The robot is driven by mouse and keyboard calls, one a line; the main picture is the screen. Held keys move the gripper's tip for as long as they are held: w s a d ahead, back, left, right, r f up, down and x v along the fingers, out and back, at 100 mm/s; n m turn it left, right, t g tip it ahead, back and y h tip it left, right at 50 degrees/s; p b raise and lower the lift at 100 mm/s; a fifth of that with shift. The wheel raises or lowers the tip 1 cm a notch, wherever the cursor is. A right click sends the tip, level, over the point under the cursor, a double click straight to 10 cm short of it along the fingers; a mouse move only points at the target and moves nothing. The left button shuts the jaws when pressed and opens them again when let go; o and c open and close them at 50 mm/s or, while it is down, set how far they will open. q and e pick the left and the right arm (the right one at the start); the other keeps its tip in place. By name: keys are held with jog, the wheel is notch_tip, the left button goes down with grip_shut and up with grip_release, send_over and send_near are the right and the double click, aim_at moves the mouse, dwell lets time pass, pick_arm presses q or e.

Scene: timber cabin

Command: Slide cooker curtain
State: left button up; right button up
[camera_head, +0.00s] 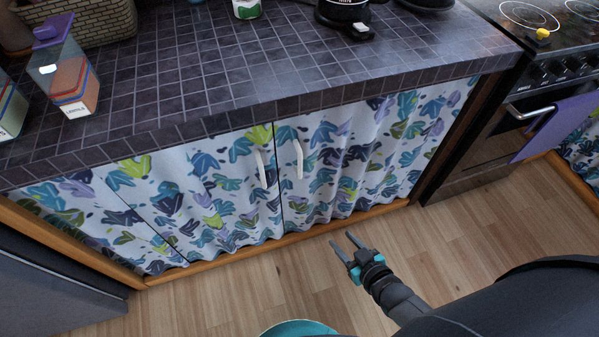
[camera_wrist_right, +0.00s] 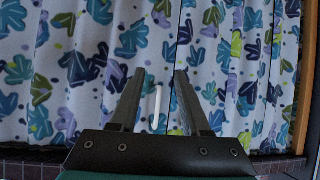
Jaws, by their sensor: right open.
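A white curtain with blue, green and purple leaf shapes hangs under the counter in two panels, a left curtain (camera_head: 215,205) and a right curtain (camera_head: 375,150). They meet at a dark vertical line. Each has a pale upright handle near that line, the left handle (camera_head: 261,169) and the right handle (camera_head: 298,159). My right gripper (camera_head: 341,238) is open and empty, low in front of the right curtain and apart from the handles. In the right wrist view, its two fingers (camera_wrist_right: 160,72) point at the curtain, with a pale handle (camera_wrist_right: 157,106) showing between them. My left gripper is out of view.
The dark tiled counter (camera_head: 210,75) overhangs the curtains. A cooker (camera_head: 480,145) with a purple towel (camera_head: 560,125) stands at the right. A grey cabinet (camera_head: 50,295) is at lower left. The wooden floor (camera_head: 230,295) in front is clear.

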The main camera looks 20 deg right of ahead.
jog(key=w+r+t+y+b, duration=0.1)
jog(key=w+r+t+b, duration=0.2)
jog(key=w+b, duration=0.15)
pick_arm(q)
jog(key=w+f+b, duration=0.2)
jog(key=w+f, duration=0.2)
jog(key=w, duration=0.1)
pick_arm(e)
jog(key=t+y, duration=0.1)
jog(key=t, duration=0.2)
send_near(301, 161)
pick_arm(q)
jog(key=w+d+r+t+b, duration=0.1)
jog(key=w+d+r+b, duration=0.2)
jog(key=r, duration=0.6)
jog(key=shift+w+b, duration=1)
jog(key=shift+b, duration=0.05)
pick_arm(e)
jog(key=shift+x, duration=5.4)
jog(key=shift+d+f, duration=0.1)
jog(key=shift+c, duration=0.4)
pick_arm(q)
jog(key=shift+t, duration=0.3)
pick_arm(e)
grip_shut()
